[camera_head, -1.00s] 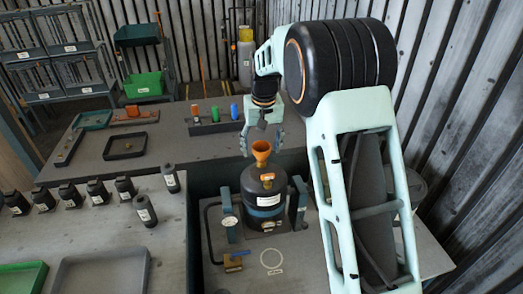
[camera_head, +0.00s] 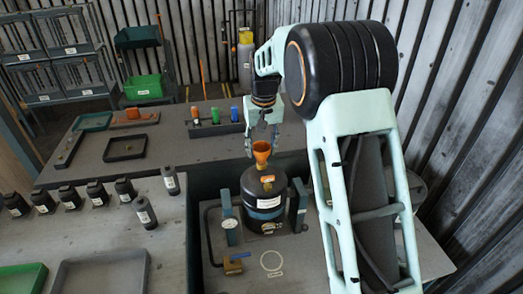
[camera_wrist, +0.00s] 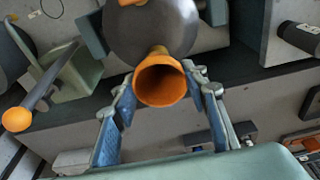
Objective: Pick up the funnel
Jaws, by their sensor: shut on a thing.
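In the wrist view my gripper (camera_wrist: 163,103) has one blue-padded finger on each side of the rim.
Several black bottles (camera_head: 98,192) stand on the left bench. A rack with coloured items (camera_head: 214,126) and a dark tray (camera_head: 125,148) lie on the back table. A ribbed wall rises at the right.

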